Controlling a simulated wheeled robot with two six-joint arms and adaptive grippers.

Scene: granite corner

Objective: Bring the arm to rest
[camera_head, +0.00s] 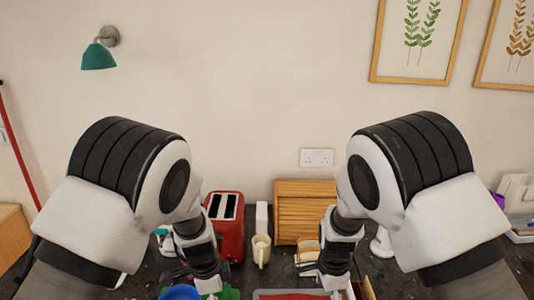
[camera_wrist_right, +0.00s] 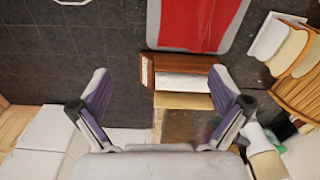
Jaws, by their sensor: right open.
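My two arms reach down from both sides in the head view. My right gripper (camera_head: 335,284) points down over the right part of the dark counter. In the right wrist view my right gripper (camera_wrist_right: 160,88) has its two purple-grey fingers wide apart with nothing gripped. A brown wooden block-like thing with a white side (camera_wrist_right: 183,82) lies beyond and between the fingertips, apart from them. My left gripper (camera_head: 208,286) points down near a blue round thing (camera_head: 180,292) at the bottom edge; its fingers are too small and cut off to read.
A red toaster (camera_head: 230,240), a cream mug (camera_head: 261,250) and a wooden bread box (camera_head: 297,212) stand along the back wall. A red mat or tray with a grey rim (camera_wrist_right: 191,24) lies ahead of my right gripper.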

